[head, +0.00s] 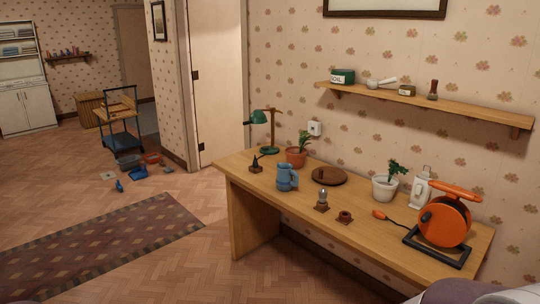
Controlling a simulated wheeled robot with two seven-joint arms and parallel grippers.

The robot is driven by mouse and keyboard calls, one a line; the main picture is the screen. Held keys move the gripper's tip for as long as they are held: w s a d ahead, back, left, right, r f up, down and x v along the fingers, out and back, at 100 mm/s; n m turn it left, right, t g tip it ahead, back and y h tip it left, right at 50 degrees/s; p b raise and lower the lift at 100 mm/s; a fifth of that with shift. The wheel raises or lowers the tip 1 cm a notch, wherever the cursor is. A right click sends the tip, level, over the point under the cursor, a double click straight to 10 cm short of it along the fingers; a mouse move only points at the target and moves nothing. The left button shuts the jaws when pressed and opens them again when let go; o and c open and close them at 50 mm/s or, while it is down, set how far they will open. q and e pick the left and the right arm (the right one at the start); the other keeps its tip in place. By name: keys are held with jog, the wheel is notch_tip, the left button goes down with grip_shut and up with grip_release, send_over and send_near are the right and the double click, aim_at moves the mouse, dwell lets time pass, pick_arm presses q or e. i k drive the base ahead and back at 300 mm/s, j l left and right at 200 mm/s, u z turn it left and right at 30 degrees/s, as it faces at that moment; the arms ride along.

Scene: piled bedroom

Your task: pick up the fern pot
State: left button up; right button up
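Two potted plants stand upright on the wooden table. One is a terracotta pot (296,158) with long, narrow green leaves, near the table's back left. The other is a white pot (384,190) with a small leafy green plant, on the right half near the wall. I cannot tell for certain which is the fern pot. Neither of my grippers is in the head view, and nothing is seen touching either pot.
Around the terracotta pot are a green desk lamp (270,137), a blue jug (287,177) and a round brown lid-like disc (329,176). A white bottle-like item (421,187) and an orange cable reel (446,220) stand right of the white pot. A wall shelf (430,103) hangs above.

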aim_at(296, 155)
jog(key=i+u, duration=0.15)
jog(key=i, duration=0.4)
jog(key=i+l+u, duration=0.1)
jog(key=i, duration=0.5)
jog(key=i+l+u, duration=0.15)
jog(key=i+l, duration=0.15)
jog(key=i, duration=0.25)
jog(key=i+j+z, duration=0.1)
jog(key=i, duration=0.3)
jog(key=i+j+z, duration=0.1)
jog(key=i, duration=0.3)
jog(key=i+j+z, duration=0.1)
jog(key=i, duration=0.3)
jog(key=i+z, duration=0.15)
jog(key=z, duration=0.3)
jog(key=i+z, duration=0.2)
jog(key=z, duration=0.25)
jog(key=i+z, duration=0.15)
jog(key=z, duration=0.3)
jog(key=i+j+z, duration=0.15)
jog(key=z, duration=0.35)
jog(key=i+j+z, duration=0.15)
jog(key=z, duration=0.3)
